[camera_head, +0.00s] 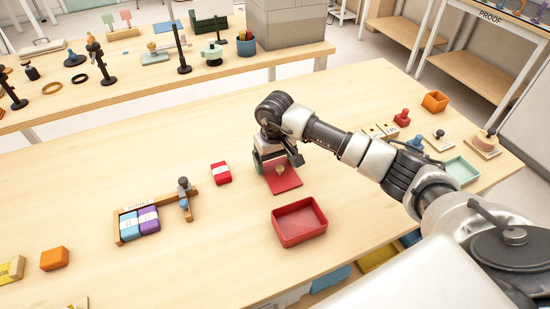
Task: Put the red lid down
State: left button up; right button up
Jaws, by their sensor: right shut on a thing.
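The red lid (285,184) is a flat square plate with a small tan knob, in the middle of the head view. My right gripper (279,167) is above it, shut on the lid at its knob; the gripper partly covers the lid's far side. The lid is level, at or just above the table top; I cannot tell if it touches. An open, empty red box (300,236) stands just in front of the lid, apart from it. My left gripper is not in view.
A wooden rack (129,238) with blue and purple blocks is farther left. An orange block (54,258) lies at the far left. A pale green tray (463,170) is at the right. The table left of the red box is clear.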

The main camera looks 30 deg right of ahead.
aim_at(275, 166)
jog(key=shift+f+b, duration=0.15)
jog(key=shift+b, duration=0.15)
jog(key=o, duration=0.7)
jog(key=shift+r+p, duration=0.3)
jog(key=shift+p, duration=0.05)
jog(key=shift+r, duration=0.4)
notch_tip(275, 166, up, 11)
jog(key=b, duration=0.1)
